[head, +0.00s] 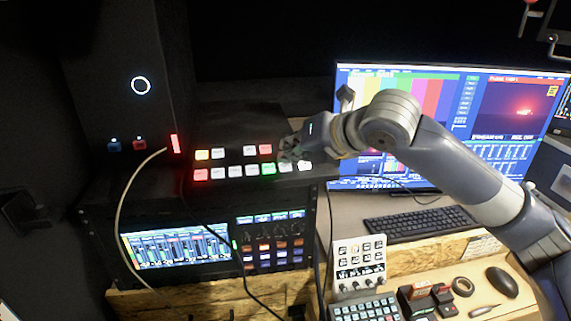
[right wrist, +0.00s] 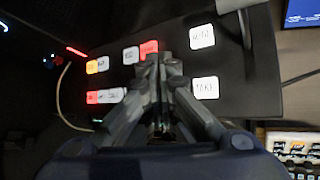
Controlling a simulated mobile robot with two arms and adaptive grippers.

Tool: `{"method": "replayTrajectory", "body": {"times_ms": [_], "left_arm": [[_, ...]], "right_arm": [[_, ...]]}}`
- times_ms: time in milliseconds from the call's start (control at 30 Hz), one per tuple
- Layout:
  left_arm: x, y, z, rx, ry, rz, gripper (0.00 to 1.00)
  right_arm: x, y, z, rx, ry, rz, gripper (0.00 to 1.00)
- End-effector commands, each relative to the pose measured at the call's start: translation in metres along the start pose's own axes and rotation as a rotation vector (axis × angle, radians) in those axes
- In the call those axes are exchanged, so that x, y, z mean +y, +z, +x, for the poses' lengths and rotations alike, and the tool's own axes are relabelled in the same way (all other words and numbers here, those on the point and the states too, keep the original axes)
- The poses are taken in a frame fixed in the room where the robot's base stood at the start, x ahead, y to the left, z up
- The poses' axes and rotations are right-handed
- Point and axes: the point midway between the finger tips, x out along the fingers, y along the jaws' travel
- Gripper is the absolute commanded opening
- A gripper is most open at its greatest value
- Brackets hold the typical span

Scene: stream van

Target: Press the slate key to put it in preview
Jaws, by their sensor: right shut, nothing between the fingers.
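A black switcher panel (head: 225,163) with two rows of lit keys stands left of the monitor. Its lower row has a red key (head: 200,175) at the left, white keys, and a green-lit key (head: 268,169) near the right end. The upper row has an orange key (head: 202,155), white keys and a red key (head: 265,149). I cannot read which one is slate. My right gripper (head: 287,151) is shut and empty over the panel's right part, hiding some keys. In the right wrist view its fingertips (right wrist: 155,62) overlap the keys left of AUTO (right wrist: 202,37) and TAKE (right wrist: 204,90); contact is unclear.
A large monitor (head: 430,78) showing colour bars and a red picture stands behind my right arm. Below are a rack with an audio screen (head: 175,246), a keyboard (head: 415,224), a small white control pad (head: 359,262) and a mouse (head: 502,282). A pale cable (head: 120,215) hangs left.

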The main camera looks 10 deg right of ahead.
Motion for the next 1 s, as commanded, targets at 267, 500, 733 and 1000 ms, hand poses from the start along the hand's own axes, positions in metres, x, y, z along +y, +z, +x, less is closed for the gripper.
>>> {"method": "replayTrajectory", "body": {"times_ms": [267,500,733,1000], "left_arm": [[0.0002,-0.0001,0.0001,0.0,0.0,0.0,0.4],[0.0002,-0.0001,-0.0003,0.0,0.0,0.0,0.4],[0.0003,-0.0001,-0.0007,0.0,0.0,0.0,0.4],[0.0003,0.0,-0.001,0.0,0.0,0.0,0.4]], "right_arm": [[-0.0003,-0.0002,0.0002,0.0,0.0,0.0,0.0],[-0.0018,-0.0015,0.0021,0.0,-0.001,0.0,0.0],[-0.0033,-0.0032,0.0041,0.001,-0.001,0.0,0.0],[-0.0046,-0.0049,0.0061,0.001,0.0,0.0,0.0]]}}
